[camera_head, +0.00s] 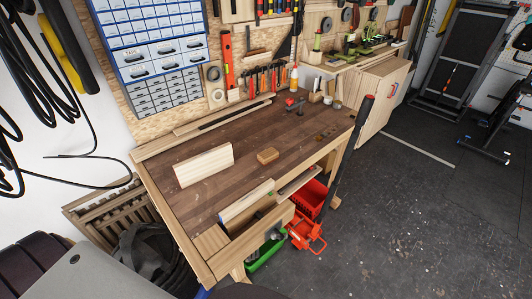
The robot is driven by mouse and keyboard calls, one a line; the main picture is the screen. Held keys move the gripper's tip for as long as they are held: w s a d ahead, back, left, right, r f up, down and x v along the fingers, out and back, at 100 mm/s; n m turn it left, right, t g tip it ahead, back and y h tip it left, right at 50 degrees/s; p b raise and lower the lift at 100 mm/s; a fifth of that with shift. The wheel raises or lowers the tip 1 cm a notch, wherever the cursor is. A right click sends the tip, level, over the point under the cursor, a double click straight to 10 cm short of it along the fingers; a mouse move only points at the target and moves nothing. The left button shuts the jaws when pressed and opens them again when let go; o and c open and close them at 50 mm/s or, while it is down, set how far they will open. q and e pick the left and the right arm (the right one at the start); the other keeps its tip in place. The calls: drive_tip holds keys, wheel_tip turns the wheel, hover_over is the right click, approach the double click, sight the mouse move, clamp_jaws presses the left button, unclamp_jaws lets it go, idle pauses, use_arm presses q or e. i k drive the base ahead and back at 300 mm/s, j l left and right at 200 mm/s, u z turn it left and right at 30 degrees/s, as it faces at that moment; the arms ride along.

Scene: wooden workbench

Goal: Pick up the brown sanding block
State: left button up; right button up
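Nothing covers the sanding block. Neither of my grippers shows in the head view.
A red clamp-like tool (293,104) and small items stand at the back right. A pegboard with tools and a blue drawer cabinet (158,45) rise behind. The bench around the block is clear.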

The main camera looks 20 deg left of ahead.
sight(267, 157)
drive_tip(key=i+l+u, duration=0.75)
drive_tip(key=i+l, duration=0.15)
drive_tip(key=i+l+u, duration=0.25)
drive_tip(key=l, duration=0.15)
drive_tip(key=i+l+u, duration=0.25)
drive_tip(key=l, duration=0.2)
drive_tip(key=l+u, duration=0.3)
drive_tip(key=l, duration=0.15)
drive_tip(key=i+l+u, duration=0.25)
drive_tip(key=l, duration=0.3)
drive_tip(key=l+u, duration=0.25)
drive_tip(key=l, duration=0.25)
